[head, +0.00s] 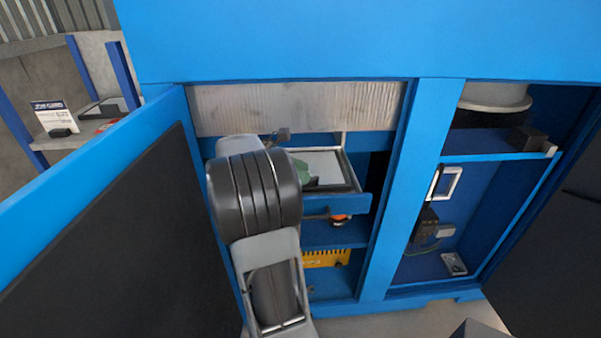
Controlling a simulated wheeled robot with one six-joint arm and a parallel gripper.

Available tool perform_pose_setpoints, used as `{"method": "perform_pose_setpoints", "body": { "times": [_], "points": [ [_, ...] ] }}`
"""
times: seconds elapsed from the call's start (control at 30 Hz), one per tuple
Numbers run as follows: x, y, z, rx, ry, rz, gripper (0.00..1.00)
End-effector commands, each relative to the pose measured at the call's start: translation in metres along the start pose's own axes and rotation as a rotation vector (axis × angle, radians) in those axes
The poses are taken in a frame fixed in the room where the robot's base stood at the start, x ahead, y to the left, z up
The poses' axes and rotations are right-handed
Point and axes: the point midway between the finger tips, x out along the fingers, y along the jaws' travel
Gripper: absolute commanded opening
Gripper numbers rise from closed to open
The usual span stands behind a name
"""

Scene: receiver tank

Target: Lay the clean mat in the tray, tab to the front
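A tray (352,187) with a pale metal rim sits on a pulled-out blue drawer in the open left bay of the blue cabinet. A flat, pale grey-white surface (326,163) shows inside it; I cannot tell whether it is a mat or the tray floor. A small green piece (303,172) shows at the tray's left, partly behind my arm. My arm covers the tray's left part and most of my gripper. A small dark part beside the arm's upper end may belong to my gripper; its fingers cannot be made out. No tab can be told.
The open cabinet door (95,240) stands close on the left of my arm. The right bay holds a white-framed handle (445,183). A side table at far left bears a sign card (54,116).

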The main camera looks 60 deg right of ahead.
Motion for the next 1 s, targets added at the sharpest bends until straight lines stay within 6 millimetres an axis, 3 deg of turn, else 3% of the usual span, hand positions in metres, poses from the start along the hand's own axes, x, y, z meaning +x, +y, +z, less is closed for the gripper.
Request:
{"method": "perform_pose_setpoints", "body": {
  "times": [0.27,0.7,1.0],
  "points": [
    [-0.005,0.0,0.012,0.002,0.001,0.002,0.33],
    [-0.069,0.001,0.01,0.0,0.001,0.002,0.33],
    [-0.08,0.0,0.011,0.0,0.0,0.0,0.33]
  ]
}}
